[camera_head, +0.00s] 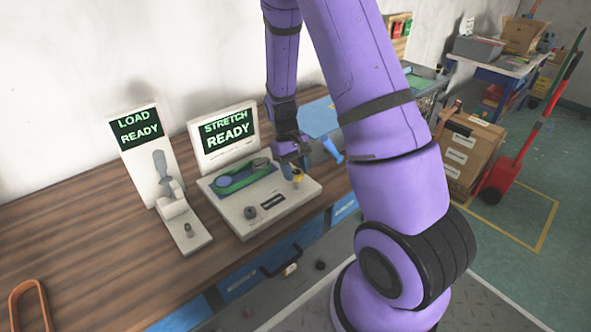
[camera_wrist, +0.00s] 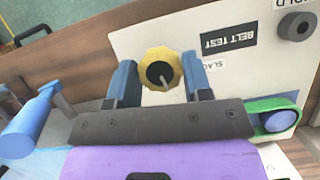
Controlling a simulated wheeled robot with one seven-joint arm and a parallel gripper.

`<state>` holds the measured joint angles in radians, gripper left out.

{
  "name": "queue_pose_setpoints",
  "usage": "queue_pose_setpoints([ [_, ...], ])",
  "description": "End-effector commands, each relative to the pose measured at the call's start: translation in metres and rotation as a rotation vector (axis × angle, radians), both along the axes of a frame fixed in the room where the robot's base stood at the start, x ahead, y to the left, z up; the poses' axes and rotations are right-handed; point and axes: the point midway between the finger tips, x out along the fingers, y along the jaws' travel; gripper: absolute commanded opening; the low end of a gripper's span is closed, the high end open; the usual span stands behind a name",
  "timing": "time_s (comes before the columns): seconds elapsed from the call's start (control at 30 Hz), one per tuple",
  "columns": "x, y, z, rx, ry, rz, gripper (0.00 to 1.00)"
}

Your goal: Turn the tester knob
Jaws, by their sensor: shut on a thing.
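The tester (camera_head: 262,219) is a pale box on the wooden bench, with a screen behind it reading STRETCH READY. Its yellow round knob (camera_head: 298,178) sits at the right side of the top. In the wrist view the yellow knob (camera_wrist: 148,57) has a dark centre with a light pointer line, beside a BELT TEST label. My gripper (camera_head: 293,167) reaches down from above to the knob. In the wrist view the blue fingers of my gripper (camera_wrist: 160,76) stand on either side of the knob, shut on it. The exact finger contact is hard to see.
A green belt (camera_head: 243,175) lies around pulleys on the tester. Left of it stands a LOAD READY unit (camera_head: 150,160) with a grey lever. A blue mat and a blue tool lie right of the tester. A drawer handle (camera_head: 282,262) projects from the bench front.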

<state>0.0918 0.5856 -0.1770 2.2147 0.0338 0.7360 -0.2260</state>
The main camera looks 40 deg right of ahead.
Motion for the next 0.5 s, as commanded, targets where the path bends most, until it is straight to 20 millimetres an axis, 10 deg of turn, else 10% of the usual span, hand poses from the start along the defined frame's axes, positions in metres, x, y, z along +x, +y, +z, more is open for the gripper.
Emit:
queue_pose_setpoints([
  [0.5, 0.0003, -0.0022, 0.0006, 0.000, -0.003, -0.493, 0.22],
])
